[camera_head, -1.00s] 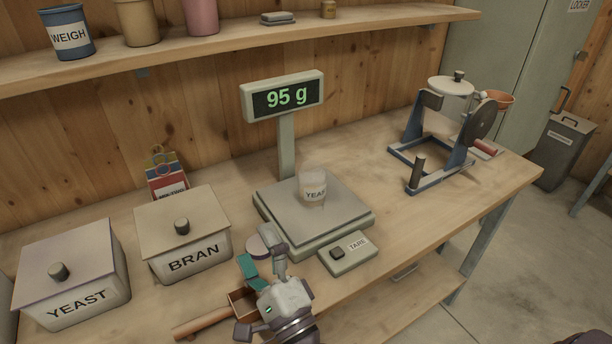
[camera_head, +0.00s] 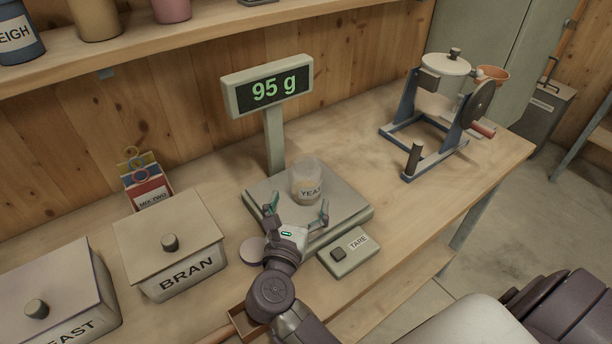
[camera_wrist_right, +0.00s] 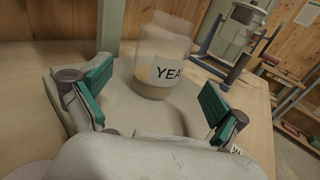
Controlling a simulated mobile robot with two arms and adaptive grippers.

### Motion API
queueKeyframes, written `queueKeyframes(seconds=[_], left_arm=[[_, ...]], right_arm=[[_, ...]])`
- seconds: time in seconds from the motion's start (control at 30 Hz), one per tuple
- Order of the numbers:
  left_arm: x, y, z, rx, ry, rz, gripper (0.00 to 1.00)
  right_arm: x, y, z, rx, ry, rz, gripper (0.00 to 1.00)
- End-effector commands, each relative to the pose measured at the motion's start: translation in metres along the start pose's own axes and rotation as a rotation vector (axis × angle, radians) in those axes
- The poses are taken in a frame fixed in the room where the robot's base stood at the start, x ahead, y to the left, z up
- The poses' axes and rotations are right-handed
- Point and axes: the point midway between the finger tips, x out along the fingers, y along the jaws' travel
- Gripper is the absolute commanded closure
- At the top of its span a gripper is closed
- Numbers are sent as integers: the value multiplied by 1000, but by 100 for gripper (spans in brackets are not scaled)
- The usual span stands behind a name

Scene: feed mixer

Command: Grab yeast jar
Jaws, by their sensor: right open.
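The yeast jar (camera_head: 307,182) is a small clear jar with a white label, part filled with something pale brown. It stands upright on the scale's plate (camera_head: 345,205), and the display (camera_head: 268,87) reads 95 g. My right gripper (camera_head: 297,208) is open and empty just in front of the jar. In the right wrist view the jar (camera_wrist_right: 163,62) stands ahead, between and beyond the two green finger pads. The fingers do not touch it. My left gripper is not in view.
The yeast bin (camera_head: 62,300) and bran bin (camera_head: 172,245) stand at the left. The tare box (camera_head: 348,252) sits at the scale's front right. A blue-framed mixer (camera_head: 440,120) stands farther right. The bench between scale and mixer is clear.

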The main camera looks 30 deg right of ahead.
Motion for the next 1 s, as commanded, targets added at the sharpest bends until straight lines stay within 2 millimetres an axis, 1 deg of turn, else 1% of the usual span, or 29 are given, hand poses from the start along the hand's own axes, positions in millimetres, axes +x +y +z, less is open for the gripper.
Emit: queueKeyframes(seconds=[0.17,0.27,0.4,0.5,0.6,0.77,0.8,0.87,1.0], left_arm=[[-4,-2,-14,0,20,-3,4],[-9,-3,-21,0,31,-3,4],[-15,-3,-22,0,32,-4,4],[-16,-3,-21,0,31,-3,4],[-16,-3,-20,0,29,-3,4],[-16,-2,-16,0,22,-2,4],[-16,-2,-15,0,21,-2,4],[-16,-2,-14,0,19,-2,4],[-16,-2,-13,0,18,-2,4]], right_arm=[[12,0,1,-2,-2,1,3],[27,0,3,-4,-5,0,3],[49,0,2,-4,-3,0,3],[59,0,2,-3,-2,0,3],[62,0,0,-1,-1,1,3],[62,0,0,-1,0,1,3],[62,0,0,-1,0,1,6],[62,0,0,-1,-1,1,16],[62,0,0,-1,-1,1,39]])
